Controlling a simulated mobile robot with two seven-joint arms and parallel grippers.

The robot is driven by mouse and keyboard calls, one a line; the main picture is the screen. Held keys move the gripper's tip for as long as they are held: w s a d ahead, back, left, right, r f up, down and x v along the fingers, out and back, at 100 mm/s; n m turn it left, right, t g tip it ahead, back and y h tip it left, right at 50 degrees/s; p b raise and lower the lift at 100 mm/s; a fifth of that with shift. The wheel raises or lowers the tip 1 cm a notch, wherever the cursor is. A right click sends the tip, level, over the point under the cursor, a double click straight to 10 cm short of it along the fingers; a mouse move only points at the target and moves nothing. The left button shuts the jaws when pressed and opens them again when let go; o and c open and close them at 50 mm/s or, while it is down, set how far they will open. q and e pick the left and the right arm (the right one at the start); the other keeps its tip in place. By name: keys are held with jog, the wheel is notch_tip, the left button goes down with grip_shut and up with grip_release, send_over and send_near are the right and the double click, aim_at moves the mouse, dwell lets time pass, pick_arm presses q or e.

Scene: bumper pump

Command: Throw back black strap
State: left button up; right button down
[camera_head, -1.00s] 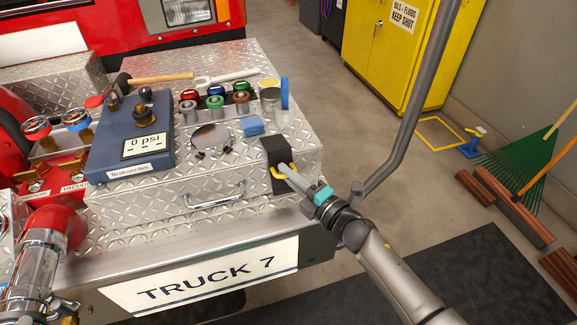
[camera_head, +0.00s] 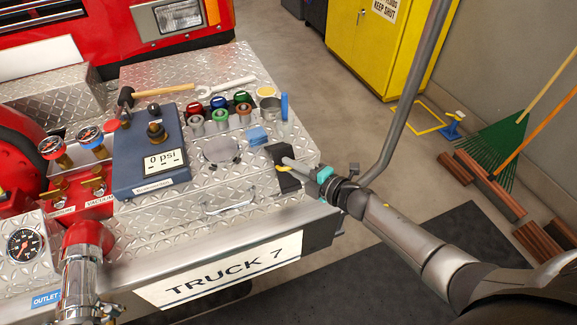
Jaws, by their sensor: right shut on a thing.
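The black strap (camera_head: 288,182) hangs over the front right edge of the diamond-plate box, with a bit of yellow on it. My right gripper (camera_head: 286,163) comes in from the right and is shut on the strap at the box's top edge. Its grey fingers cross in front of the strap and hide part of it. Black strap shows above and below the fingers. My left gripper is not in view.
The box lid holds a blue gauge unit (camera_head: 150,178), a hammer (camera_head: 160,90), several coloured caps, a cup (camera_head: 270,107) and a blue sponge (camera_head: 257,136). A grey pole (camera_head: 412,95) rises just behind my right wrist. A metal handle (camera_head: 228,206) sits on the box front.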

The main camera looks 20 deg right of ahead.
aim_at(287, 147)
jog(key=shift+w+a+r+p, duration=0.1)
jog(key=shift+w+r+p, duration=0.1)
jog(key=shift+r+p, duration=0.3)
jog(key=shift+w+r+p, duration=0.2)
jog(key=shift+r+p, duration=0.05)
jog(key=shift+r, duration=0.4)
jog(key=r+p, duration=0.1)
jog(key=p, duration=0.1)
jog(key=w+r+g+p, duration=0.1)
jog(key=p, duration=0.2)
jog(key=shift+w+r, duration=0.15)
jog(key=shift+r, duration=0.1)
jog(key=shift+w+r+p, duration=0.1)
jog(key=shift+w+p, duration=0.1)
jog(key=shift+p, duration=0.15)
jog(key=shift+w+a+r+p, duration=0.1)
jog(key=shift+w+r+p, duration=0.15)
jog(key=shift+w+r, duration=0.45)
jog(key=shift+w+r+p, duration=0.25)
jog(key=shift+w+r, duration=0.25)
jog(key=shift+w, duration=0.3)
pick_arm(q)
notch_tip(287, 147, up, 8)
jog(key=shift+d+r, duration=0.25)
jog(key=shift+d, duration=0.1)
pick_arm(e)
jog(key=shift+w+r, duration=0.35)
jog(key=shift+w, duration=0.25)
jog(key=shift+w+r, duration=0.3)
jog(key=shift+w, duration=0.3)
